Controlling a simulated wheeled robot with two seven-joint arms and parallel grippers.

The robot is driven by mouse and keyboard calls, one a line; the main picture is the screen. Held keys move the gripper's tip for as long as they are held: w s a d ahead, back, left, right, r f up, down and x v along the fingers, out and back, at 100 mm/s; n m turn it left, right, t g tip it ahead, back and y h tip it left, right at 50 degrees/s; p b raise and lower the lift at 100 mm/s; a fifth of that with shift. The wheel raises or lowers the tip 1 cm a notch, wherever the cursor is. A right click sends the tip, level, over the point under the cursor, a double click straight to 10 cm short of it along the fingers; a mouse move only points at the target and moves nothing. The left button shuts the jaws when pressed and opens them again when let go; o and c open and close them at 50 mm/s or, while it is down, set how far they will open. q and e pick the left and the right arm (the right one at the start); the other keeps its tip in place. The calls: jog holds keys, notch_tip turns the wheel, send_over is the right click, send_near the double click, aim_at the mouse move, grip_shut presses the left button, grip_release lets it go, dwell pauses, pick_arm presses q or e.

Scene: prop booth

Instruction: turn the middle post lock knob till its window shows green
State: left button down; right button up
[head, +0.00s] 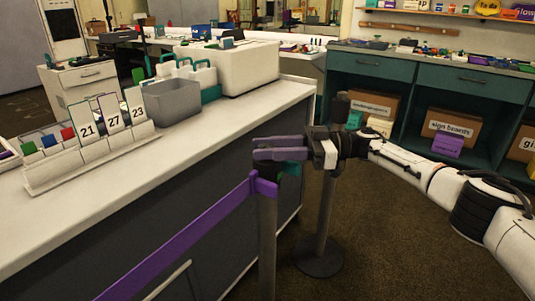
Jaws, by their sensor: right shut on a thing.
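A grey post (267,235) stands in front of the counter, with a purple belt (190,232) running from its head to the lower left. My right gripper (268,149) reaches in from the right at the top of this post. Its fingers point left and are shut on the lock knob, which they mostly hide. A small teal part (291,168) shows just under the fingers. I cannot make out the knob's window or its colour. My left gripper is not in view.
A second post (326,215) on a round dark base (319,262) stands behind my gripper. The long white counter (215,125) at left holds a grey bin (172,101) and a numbered card rack (95,158). Teal shelves (425,83) stand at the back right. The carpet at lower right is clear.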

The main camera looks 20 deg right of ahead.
jog(key=o, duration=1.1)
jog(key=shift+a, duration=0.1)
jog(key=shift+d, duration=0.5)
jog(key=b+v, duration=0.1)
jog(key=v, duration=0.8)
jog(key=shift+s+d, duration=0.1)
jog(key=shift+d, duration=0.1)
